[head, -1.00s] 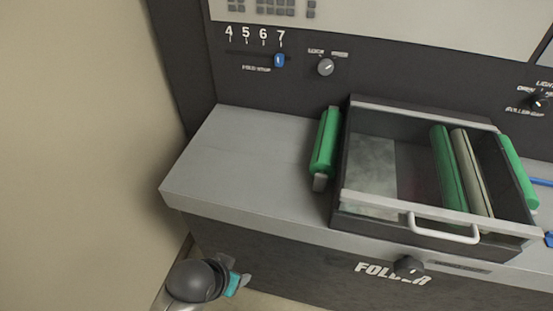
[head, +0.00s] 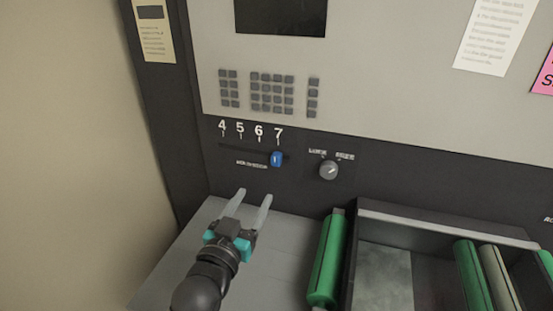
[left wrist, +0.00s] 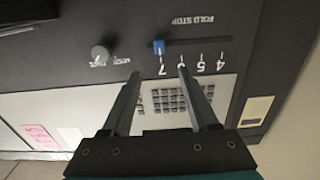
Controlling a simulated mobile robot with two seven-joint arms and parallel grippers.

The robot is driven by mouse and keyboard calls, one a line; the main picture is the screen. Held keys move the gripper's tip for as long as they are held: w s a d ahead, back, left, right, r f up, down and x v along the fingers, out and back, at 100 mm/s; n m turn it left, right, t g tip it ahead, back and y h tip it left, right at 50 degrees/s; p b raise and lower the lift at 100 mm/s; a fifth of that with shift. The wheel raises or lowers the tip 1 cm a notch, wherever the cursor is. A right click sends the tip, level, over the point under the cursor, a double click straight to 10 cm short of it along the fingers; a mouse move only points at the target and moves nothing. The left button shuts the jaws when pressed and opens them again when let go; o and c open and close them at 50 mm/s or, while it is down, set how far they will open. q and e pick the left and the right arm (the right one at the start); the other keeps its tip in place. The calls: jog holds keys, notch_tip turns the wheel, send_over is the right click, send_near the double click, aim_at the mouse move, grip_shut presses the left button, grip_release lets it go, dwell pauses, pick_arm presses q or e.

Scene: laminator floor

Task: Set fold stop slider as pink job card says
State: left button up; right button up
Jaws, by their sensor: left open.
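The blue fold stop slider (head: 276,159) sits at the 7 end of its slot, under the scale marked 4, 5, 6, 7 (head: 250,128). It also shows in the left wrist view (left wrist: 159,47), where the picture is upside down and the label reads FOLD STOP. My left gripper (head: 252,196) is open and empty, below the scale and short of the panel. In the left wrist view its two fingers (left wrist: 160,75) stand apart, with the slider beyond them. The pink job card (head: 545,75) is cut off at the right edge; its setting cannot be read. My right gripper is not in view.
A round lock knob (head: 328,170) is right of the slider. Keypads (head: 271,92) and a dark screen (head: 281,15) are above. A tray with green rollers (head: 326,258) stands on the grey ledge (head: 283,250). A white notice (head: 493,35) hangs upper right.

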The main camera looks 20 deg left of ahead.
aim_at(275, 161)
pick_arm(q)
jog(key=w, duration=0.8)
jog(key=w+b, duration=0.1)
jog(key=w, duration=0.4)
jog(key=shift+d, duration=0.25)
jog(key=shift+w, duration=0.6)
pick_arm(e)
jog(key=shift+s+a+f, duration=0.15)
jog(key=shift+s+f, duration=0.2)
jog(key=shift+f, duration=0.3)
pick_arm(q)
grip_shut()
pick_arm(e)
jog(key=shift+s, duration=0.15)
